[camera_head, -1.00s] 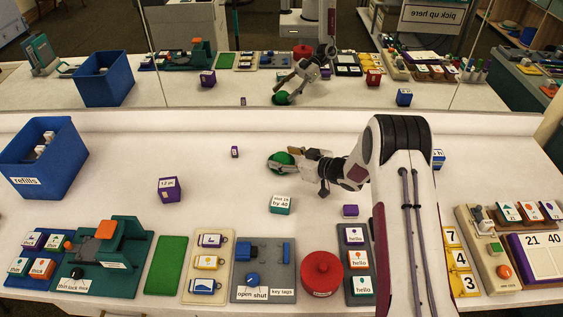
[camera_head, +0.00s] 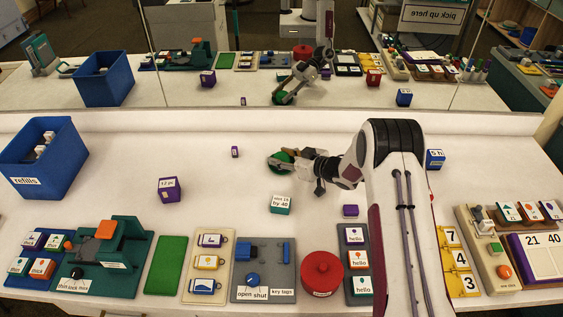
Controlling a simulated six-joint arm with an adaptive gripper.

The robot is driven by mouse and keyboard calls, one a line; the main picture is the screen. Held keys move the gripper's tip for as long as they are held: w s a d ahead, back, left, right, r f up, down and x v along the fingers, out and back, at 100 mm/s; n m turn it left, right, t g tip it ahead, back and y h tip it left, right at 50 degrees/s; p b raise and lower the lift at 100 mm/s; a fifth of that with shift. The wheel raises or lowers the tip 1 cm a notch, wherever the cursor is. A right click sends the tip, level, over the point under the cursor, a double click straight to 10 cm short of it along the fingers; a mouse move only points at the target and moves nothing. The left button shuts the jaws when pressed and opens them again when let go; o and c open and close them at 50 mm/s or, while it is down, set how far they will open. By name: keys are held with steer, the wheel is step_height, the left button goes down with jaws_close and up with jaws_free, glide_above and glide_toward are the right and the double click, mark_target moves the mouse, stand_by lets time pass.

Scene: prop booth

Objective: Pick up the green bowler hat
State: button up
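The green bowler hat (camera_head: 284,156) is a small rounded green shape near the back middle of the white table, partly hidden by my gripper. My gripper (camera_head: 279,162) reaches in from the right, low at the hat, with its grey fingers around or against the hat's left and front sides. Whether the fingers press on the hat cannot be told. The mirror behind the table also shows the hat and gripper from the other side.
A small purple block (camera_head: 235,152) lies left of the hat. Devices and a red pot (camera_head: 322,273) line the front. The mirror bounds the back.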

mark_target(282, 156)
stand_by(0.3)
steer(key=shift+r, duration=5)
steer(key=shift+c, duration=0.2)
steer(key=shift+d, duration=0.1)
